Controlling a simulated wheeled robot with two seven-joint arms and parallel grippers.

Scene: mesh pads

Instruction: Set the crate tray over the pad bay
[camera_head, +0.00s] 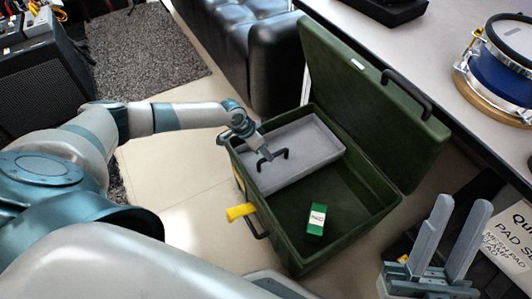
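The grey crate tray (312,146) sits inside the open green crate (378,210), across its upper-left part. It has a black handle (284,154). My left gripper (265,153) points down at the left end of this handle; whether its fingers are closed around it is too small to tell. The rest of the crate is uncovered, a deep green bay. A small green box with a white label (316,220) lies on its floor; I cannot tell for certain which part is the pad bay. My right gripper (455,220) is at the lower right, fingers apart and empty, outside the crate.
The crate's lid (360,92) stands open behind it. A yellow latch (240,211) sticks out in front. A table with a blue drum (505,75) is at the right, a printed sign (509,240) at lower right. A black sofa (245,45) stands behind.

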